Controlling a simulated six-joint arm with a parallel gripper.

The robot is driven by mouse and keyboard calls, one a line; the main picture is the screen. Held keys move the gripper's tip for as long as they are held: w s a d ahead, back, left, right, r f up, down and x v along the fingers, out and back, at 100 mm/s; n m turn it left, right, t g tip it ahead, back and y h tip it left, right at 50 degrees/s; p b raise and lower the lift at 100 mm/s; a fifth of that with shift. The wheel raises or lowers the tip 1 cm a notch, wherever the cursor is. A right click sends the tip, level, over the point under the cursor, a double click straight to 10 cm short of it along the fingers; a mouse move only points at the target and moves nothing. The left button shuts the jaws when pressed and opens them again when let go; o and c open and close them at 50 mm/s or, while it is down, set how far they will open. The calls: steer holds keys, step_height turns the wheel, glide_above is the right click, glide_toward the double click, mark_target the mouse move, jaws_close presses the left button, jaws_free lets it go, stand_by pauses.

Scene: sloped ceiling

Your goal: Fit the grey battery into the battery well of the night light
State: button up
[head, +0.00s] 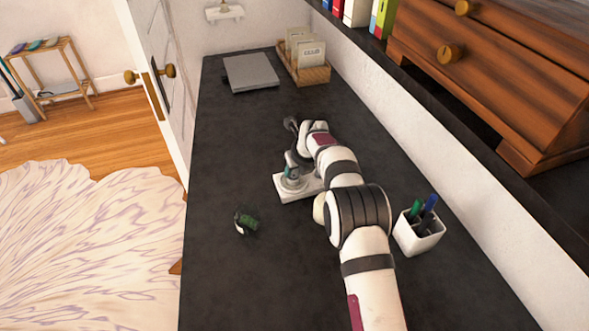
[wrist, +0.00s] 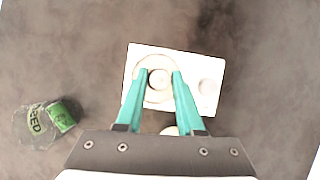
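The night light (head: 283,193) is a white rectangular block lying flat on the dark counter. In the wrist view the night light (wrist: 207,104) shows a large round well (wrist: 141,95) at its left and a small round knob at its right. My gripper (wrist: 160,74) has teal fingers on either side of a small pale grey disc, the end of the grey battery (wrist: 160,80), which they seem to pinch. The battery is over or in the well; its depth cannot be told. In the head view my gripper (head: 291,170) is above the night light, and my arm hides part of it.
A dark jar with a green label (head: 246,221) lies to the left. A cream round object (head: 319,208) is close by the night light, partly behind my arm. A pen cup (head: 418,237) stands right. A grey flat box (head: 250,73) and card tray (head: 313,76) are far back.

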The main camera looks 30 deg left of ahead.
steer(key=shift+o, duration=0.5)
steer(key=shift+s+f, duration=0.3)
steer(key=shift+f, duration=0.1)
steer(key=shift+s+r, duration=0.1)
steer(key=shift+r, duration=0.2)
steer(key=w+v, duration=0.1)
steer(key=v, duration=1.1)
steer(key=s+d+r+n+h, duration=0.1)
steer(key=s+d+r+n, duration=0.2)
steer(key=d, duration=0.3)
steer(key=s+d+r+n, duration=0.2)
steer(key=d+r, duration=0.2)
steer(key=d, duration=0.2)
steer(key=s+d+r+n+g, duration=0.1)
steer(key=s+d+r+n, duration=0.1)
steer(key=s+d+n, duration=0.4)
steer(key=s+d+f+n+g, duration=0.1)
steer(key=s+d+n, duration=0.2)
steer(key=s, duration=0.5)
steer(key=s+d+f+n+h, duration=0.1)
steer(key=s+d+n, duration=0.2)
steer(key=s+d, duration=0.2)
steer(key=s+d+f+n+g, duration=0.1)
steer(key=s+d+n, duration=0.2)
steer(key=s, duration=0.8)
steer(key=shift+s+d+f+g, duration=0.2)
steer(key=shift+s+d+g, duration=0.15)
steer(key=shift+d, duration=0.75)
